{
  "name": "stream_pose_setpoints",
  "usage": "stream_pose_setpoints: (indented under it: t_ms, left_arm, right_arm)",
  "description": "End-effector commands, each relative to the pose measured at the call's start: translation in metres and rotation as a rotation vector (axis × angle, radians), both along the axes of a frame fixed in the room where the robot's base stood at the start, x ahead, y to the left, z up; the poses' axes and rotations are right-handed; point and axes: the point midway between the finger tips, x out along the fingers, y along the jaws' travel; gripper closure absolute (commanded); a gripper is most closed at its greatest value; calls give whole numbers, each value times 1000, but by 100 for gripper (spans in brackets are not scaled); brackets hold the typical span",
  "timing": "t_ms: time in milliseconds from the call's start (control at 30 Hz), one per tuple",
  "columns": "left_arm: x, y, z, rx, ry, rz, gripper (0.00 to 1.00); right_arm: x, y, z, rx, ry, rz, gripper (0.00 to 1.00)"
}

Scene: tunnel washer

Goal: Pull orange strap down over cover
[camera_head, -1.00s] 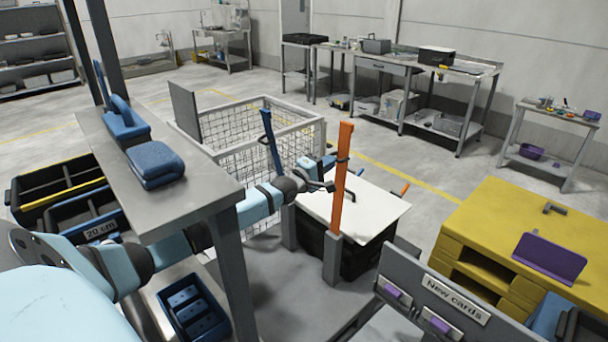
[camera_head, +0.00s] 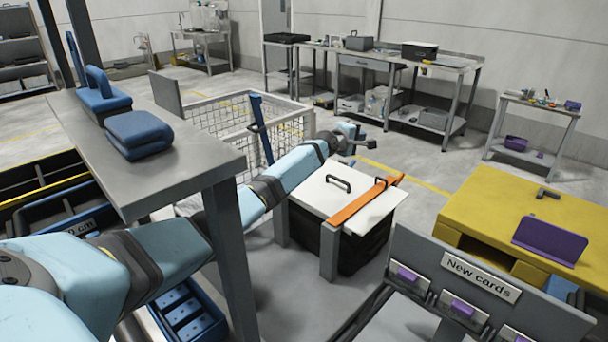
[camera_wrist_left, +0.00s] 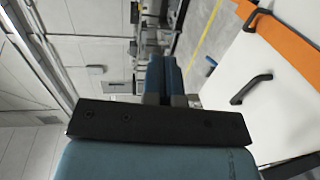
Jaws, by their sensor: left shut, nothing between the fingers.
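The orange strap (camera_head: 364,201) lies flat across the white cover (camera_head: 325,195), running from the grey post at the front edge to the back right. It also shows at the upper right of the left wrist view (camera_wrist_left: 285,38). The cover sits on a black bin and has a dark handle (camera_head: 339,184) left of the strap. My left gripper (camera_head: 372,146) is shut and empty, raised above and behind the cover, apart from the strap. In the left wrist view its fingers (camera_wrist_left: 165,78) are together. My right gripper is not in view.

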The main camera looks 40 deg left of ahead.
Motion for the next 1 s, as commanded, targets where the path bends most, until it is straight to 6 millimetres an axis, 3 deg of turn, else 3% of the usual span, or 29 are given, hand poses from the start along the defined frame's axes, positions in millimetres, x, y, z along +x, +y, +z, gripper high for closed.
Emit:
stream_pose_setpoints:
  t_ms: [667,833,1000]
  left_arm:
    - [1,0,0,0,-1,0,100]
    - [-17,2,4,0,0,-2,100]
    - [-49,6,9,1,0,-1,100]
  right_arm:
    - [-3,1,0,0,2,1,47]
    - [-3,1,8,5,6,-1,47]
    - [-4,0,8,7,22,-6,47]
